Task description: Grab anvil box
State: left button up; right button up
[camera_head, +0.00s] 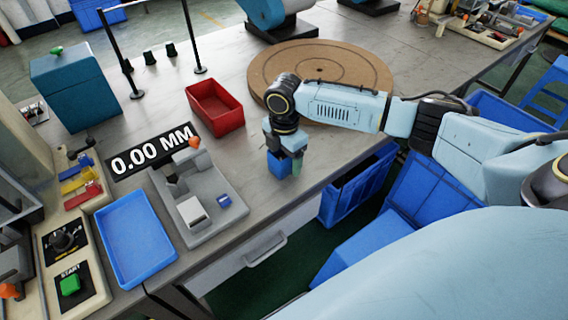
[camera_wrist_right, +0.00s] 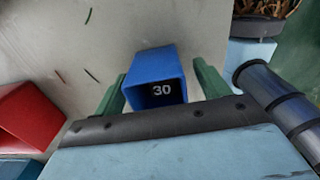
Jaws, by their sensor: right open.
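A small blue box (camera_wrist_right: 153,66) marked "30" stands on the table between the two green fingers of my right gripper (camera_wrist_right: 161,84) in the right wrist view. The fingers are open on either side of it, with a visible gap at the right finger. In the head view the blue box (camera_head: 278,165) shows under my right gripper (camera_head: 287,166), near the table's front edge, partly hidden by the gripper. My left gripper is not in view.
A red bin (camera_head: 215,108) stands left of the box; it also shows in the wrist view (camera_wrist_right: 30,117). A grey measuring device (camera_head: 213,220) and a blue tray (camera_head: 137,240) are further left. A round wooden board (camera_head: 345,62) lies behind. Blue crates (camera_head: 345,195) stand below the table edge.

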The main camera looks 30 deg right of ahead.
jog(key=shift+f, duration=0.25)
jog(key=c, duration=1.1)
jog(key=shift+o, duration=0.2)
